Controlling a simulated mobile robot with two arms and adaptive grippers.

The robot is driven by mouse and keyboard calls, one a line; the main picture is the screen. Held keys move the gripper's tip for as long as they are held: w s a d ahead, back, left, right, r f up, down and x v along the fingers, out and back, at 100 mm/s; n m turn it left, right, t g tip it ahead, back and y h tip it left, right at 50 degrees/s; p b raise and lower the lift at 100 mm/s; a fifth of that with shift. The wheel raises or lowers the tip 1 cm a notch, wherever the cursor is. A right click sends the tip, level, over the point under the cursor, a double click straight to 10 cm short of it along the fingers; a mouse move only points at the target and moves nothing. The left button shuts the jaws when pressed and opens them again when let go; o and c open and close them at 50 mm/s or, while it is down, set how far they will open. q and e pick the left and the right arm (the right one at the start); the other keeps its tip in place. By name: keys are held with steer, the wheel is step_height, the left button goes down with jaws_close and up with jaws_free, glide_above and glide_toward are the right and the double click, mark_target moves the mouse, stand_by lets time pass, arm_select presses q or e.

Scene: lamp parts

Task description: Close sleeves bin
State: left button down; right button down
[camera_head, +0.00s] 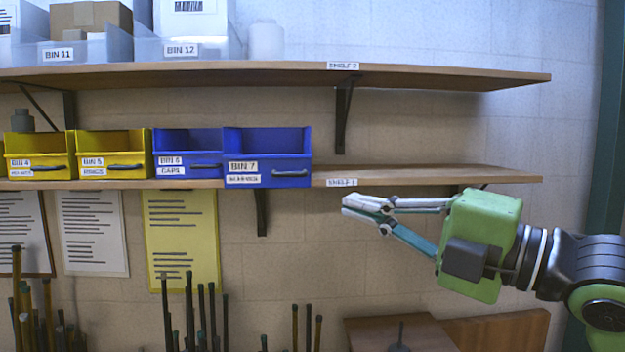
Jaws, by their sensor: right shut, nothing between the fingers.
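The sleeves bin is the blue BIN 7 (293,142) on the lower shelf; its lower label is small but seems to read SLEEVES. Its front, with a dark handle (290,173), sits lower and farther forward than the bin beside it and reaches past the shelf's front edge. Its top is open; its contents are not visible. My right gripper (352,207) is shut and empty, in front of and below the shelf, to the right of the bin and apart from it. My left gripper is not in view.
Blue BIN 6 (187,145) and yellow bins BIN 5 (112,147) and BIN 4 (40,148) stand to the left. The lower shelf (430,175) is clear right of BIN 7. An upper shelf (270,75) holds clear bins. Upright rods (189,310) stand below.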

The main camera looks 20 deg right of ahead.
steer(key=p, duration=0.8)
glide_toward(284, 176)
steer(key=s+a+x, duration=0.1)
steer(key=x, duration=0.4)
steer(key=shift+w+d+r, duration=0.1)
steer(key=shift+w+r, duration=0.05)
steer(key=shift+w, duration=0.45)
steer(key=shift+w+d, duration=0.1)
steer(key=shift+w, duration=0.15)
